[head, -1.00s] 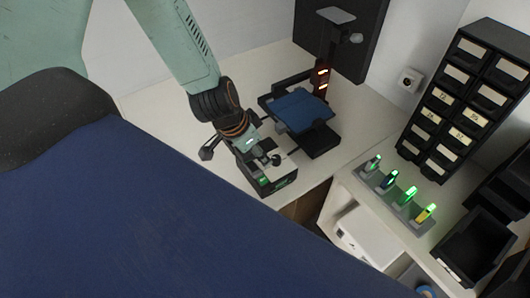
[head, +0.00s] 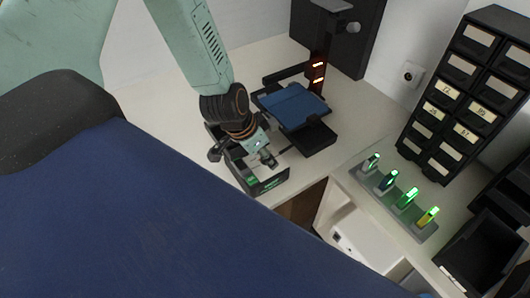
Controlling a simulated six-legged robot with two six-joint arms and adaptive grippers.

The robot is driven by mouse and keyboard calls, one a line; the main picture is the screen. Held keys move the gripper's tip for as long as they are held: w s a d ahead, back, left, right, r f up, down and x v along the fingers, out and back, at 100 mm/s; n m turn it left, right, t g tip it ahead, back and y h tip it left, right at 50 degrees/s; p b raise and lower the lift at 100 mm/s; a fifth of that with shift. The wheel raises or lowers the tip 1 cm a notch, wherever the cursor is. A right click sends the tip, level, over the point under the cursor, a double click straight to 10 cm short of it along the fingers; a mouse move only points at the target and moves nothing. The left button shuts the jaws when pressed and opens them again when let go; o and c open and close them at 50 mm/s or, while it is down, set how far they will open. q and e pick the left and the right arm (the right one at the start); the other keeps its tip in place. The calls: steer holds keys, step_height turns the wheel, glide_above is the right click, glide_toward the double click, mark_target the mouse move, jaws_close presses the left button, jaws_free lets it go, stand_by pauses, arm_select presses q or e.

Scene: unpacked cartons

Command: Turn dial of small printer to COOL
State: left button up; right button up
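A small black machine with a pale top (head: 246,170) stands near the front edge of the white table, and a green-lit panel (head: 268,184) shows on its front. I take it to be the small printer. My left gripper (head: 268,161) comes down from above over its top, with the fingertips at or just above it. The gripper and wrist cover much of the machine, and I cannot make out the dial or its marks. Whether the fingers are open or shut is too small to tell. My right gripper is not in view.
A larger black machine with a blue plate (head: 292,104) stands close behind to the right. A grey rack (head: 399,214) with several green-lit sticks, a black drawer cabinet (head: 462,95) and a black bin (head: 480,252) are at right. Bare table (head: 352,122) lies between.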

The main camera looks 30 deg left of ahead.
arm_select(q)
steer(key=shift+s, duration=0.1)
steer(key=c, duration=0.5)
jaws_close()
steer(key=shift+n, duration=0.3)
steer(key=shift+n+y, duration=0.4)
steer(key=shift+n, duration=0.3)
steer(key=n+y, duration=0.1)
steer(key=n, duration=0.2)
steer(key=shift+d+r+t, duration=0.1)
steer(key=shift+d+t, duration=0.05)
steer(key=shift+t, duration=0.15)
steer(key=shift+d+n+y+p, duration=0.1)
steer(key=shift+n+y+p, duration=0.65)
steer(key=shift+n, duration=1.15)
